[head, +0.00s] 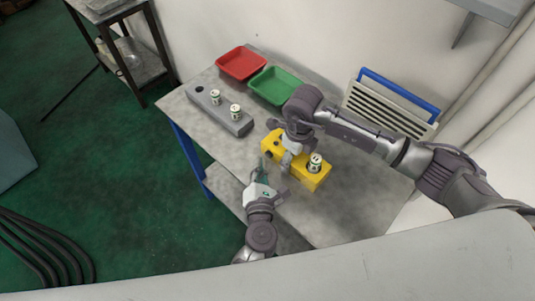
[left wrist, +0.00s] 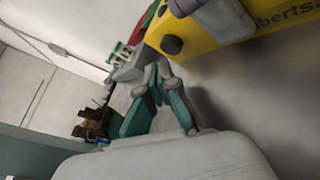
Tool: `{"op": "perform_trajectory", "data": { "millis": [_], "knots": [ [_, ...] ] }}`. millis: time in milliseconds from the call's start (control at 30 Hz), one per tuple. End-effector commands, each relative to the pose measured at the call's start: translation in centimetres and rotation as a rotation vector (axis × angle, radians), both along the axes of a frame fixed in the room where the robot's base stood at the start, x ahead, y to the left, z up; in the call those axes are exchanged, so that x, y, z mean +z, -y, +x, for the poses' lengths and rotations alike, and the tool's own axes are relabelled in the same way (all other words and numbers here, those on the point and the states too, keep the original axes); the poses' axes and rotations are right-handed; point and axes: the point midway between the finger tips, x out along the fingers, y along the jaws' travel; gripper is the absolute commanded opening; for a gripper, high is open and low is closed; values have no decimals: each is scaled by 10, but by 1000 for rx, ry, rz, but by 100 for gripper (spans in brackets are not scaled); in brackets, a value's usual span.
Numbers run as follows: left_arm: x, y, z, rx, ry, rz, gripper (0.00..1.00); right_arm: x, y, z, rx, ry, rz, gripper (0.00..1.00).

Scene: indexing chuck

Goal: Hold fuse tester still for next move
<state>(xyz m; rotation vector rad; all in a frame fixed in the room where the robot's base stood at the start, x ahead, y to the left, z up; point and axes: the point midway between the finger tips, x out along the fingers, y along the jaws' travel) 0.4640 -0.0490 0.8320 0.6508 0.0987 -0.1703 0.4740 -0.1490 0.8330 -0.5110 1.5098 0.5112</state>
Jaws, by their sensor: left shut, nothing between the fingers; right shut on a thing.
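The fuse tester, a yellow block (head: 311,180), lies on the table with a white-and-green cylinder (head: 315,163) upright in its right end. Dark round spots show at its left end. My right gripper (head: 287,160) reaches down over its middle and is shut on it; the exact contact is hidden. My left gripper (head: 262,166) is shut and empty, just in front of the tester's left part. In the left wrist view its teal fingers (left wrist: 158,92) are together, and the yellow tester (left wrist: 215,28) with dark lettering and a black round part is at the top, apart from the fingers.
A grey block (head: 219,112) with two similar cylinders and one empty hole lies to the left. A red tray (head: 241,63) and a green tray (head: 275,86) stand at the back. A slatted panel with a blue frame (head: 397,92) stands behind my right arm. The table's front right is clear.

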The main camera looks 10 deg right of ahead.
Motion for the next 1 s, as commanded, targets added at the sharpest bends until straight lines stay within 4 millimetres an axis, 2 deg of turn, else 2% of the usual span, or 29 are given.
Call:
{"op": "perform_trajectory", "data": {
  "millis": [1000],
  "knots": [
    [0,7,5,0,0,0,0,0,0,0,0,1,1,28]
  ]
}}
